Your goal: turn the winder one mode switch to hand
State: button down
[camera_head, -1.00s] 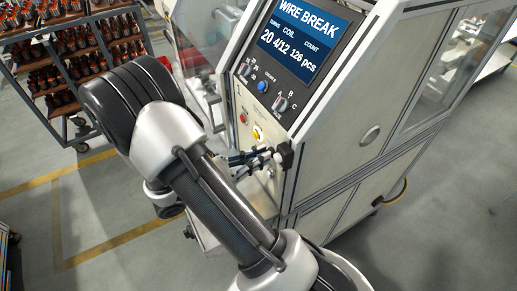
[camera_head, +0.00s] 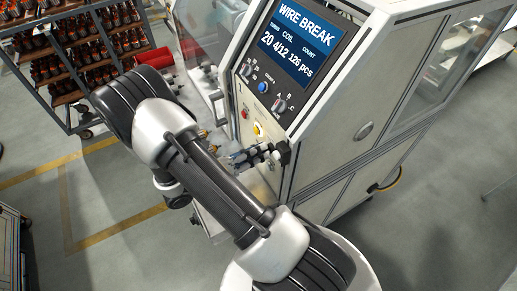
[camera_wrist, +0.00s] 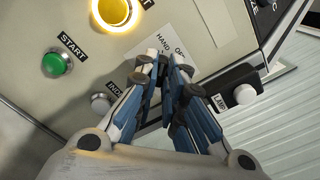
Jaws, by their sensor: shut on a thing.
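The mode switch's plate (camera_wrist: 167,44), lettered HAND and OFF, shows on the beige panel in the wrist view. My gripper (camera_wrist: 164,66) is at the lower edge of this plate, its blue and dark fingers drawn together. It is shut on the switch's knob, which the fingers hide, so I cannot tell which way the knob points. In the head view my gripper (camera_head: 272,154) is against the front of the winder (camera_head: 325,130), low under the display, and the switch is hidden there.
Beside the switch are a lit yellow button (camera_wrist: 115,10), a green START button (camera_wrist: 57,62), a pale button (camera_wrist: 102,102) and a LAMP button (camera_wrist: 245,94) on a black box. The display (camera_head: 301,40) reads WIRE BREAK. A parts rack (camera_head: 75,60) stands at the left.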

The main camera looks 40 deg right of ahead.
jog(key=shift+n, duration=0.4)
jog(key=c, duration=1.7)
grip_release()
jog(key=shift+a, duration=0.1)
jog(key=v, duration=1.2)
